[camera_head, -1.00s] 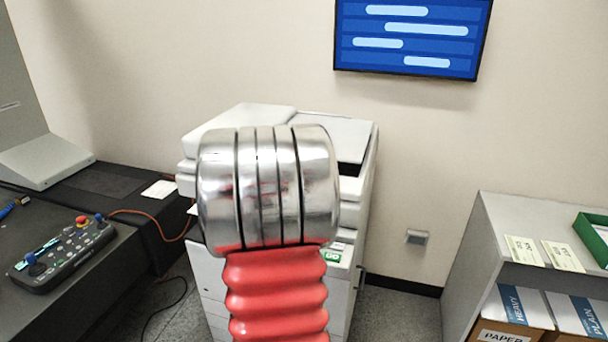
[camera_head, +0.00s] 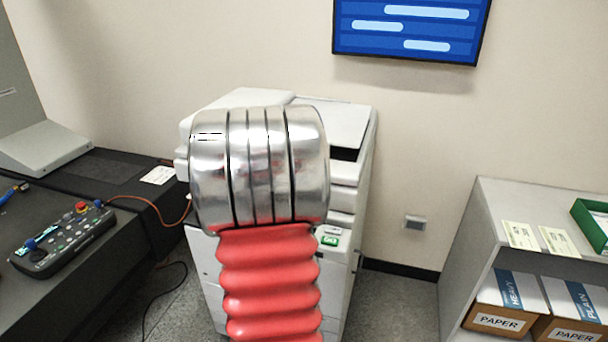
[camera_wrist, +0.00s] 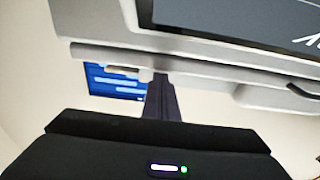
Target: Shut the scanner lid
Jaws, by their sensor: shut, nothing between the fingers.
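The white scanner-copier (camera_head: 345,200) stands against the back wall in the head view, mostly hidden behind my arm. Its pale top, with the lid (camera_head: 338,120), shows above and to the right of the arm. A dark gap shows under the top's right front edge. How far the lid is open cannot be told. In the wrist view my gripper (camera_wrist: 162,84) has its dark fingers together, with nothing between them. A pale grey edge (camera_wrist: 200,65), with a dark panel above it, crosses just beyond the fingers. Whether they touch it is unclear. My gripper is hidden in the head view.
A dark bench (camera_head: 100,240) with a control box (camera_head: 62,240) lies at left, an orange cable running from it towards the copier. A grey shelf (camera_head: 462,240) with paper boxes stands at right. Clear floor shows between copier and shelf. A wall screen (camera_head: 410,30) hangs above.

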